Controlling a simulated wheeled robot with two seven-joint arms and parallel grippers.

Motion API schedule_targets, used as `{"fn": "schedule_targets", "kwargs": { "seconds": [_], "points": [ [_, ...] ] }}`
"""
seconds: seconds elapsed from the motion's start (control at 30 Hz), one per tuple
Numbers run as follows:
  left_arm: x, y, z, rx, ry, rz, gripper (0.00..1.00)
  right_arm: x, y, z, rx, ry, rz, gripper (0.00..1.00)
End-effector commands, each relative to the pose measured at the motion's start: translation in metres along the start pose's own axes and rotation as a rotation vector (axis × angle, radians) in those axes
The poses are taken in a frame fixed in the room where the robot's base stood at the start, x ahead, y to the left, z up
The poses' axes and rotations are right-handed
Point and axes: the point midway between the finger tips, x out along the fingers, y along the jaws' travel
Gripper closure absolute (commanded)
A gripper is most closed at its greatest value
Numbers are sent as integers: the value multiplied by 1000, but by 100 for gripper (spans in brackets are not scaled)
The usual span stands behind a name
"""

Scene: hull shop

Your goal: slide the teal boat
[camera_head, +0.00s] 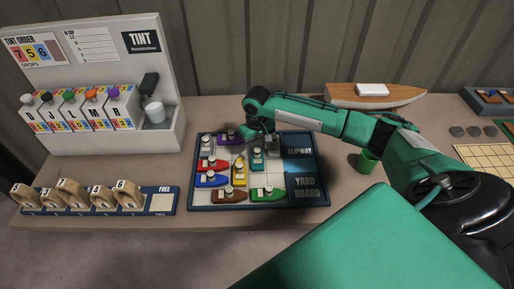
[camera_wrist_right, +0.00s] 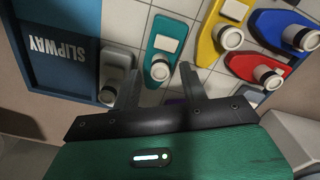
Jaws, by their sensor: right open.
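The teal boat (camera_head: 258,163) lies on the yard board (camera_head: 240,206), right of the yellow boat and partly under my right gripper (camera_head: 262,137) in the head view. In the right wrist view the teal boat (camera_wrist_right: 166,39) has a white block and a round light-topped peg. My right gripper (camera_wrist_right: 161,82) is open there, its two fingers reaching toward the boat's peg end, one to each side; I cannot tell whether they touch it. Nothing shows held between them. My left gripper is not in view.
A grey boat (camera_wrist_right: 116,66) sits close beside the left finger in the wrist view. Yellow (camera_head: 239,175), red (camera_head: 214,165), blue (camera_head: 211,180), purple (camera_head: 227,138), brown (camera_head: 229,197) and green (camera_head: 267,195) boats share the board. The slipway panel (camera_head: 298,152) is clear.

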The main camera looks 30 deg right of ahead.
Motion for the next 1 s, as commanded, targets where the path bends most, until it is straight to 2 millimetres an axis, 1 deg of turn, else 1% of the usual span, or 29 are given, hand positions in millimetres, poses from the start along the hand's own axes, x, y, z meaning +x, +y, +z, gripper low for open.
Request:
{"fn": "schedule_targets", "kwargs": {
  "seconds": [0.03, 0.13, 0.3, 0.5, 0.53, 0.73, 0.77, 0.93, 1.0],
  "points": [
    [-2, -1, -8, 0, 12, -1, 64, 6, 0, 0, 1, -2, 0, 57],
    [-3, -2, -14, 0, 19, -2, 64, 16, 0, 0, 2, -1, 0, 57],
    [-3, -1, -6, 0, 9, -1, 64, 22, 0, 0, 0, 0, 0, 57],
    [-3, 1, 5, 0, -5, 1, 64, 23, 0, 0, 0, 0, 0, 57],
    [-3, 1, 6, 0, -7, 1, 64, 23, 0, 0, 0, 0, 0, 58],
    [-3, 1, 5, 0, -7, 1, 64, 22, 0, 0, 0, 0, 0, 98],
    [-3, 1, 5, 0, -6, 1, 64, 22, 0, 0, 0, 0, 0, 100],
    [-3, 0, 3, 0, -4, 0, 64, 22, 0, -1, 1, 0, 0, 100],
    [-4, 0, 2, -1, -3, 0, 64, 22, 2, -5, 1, 1, 0, 100]
  ]
}}
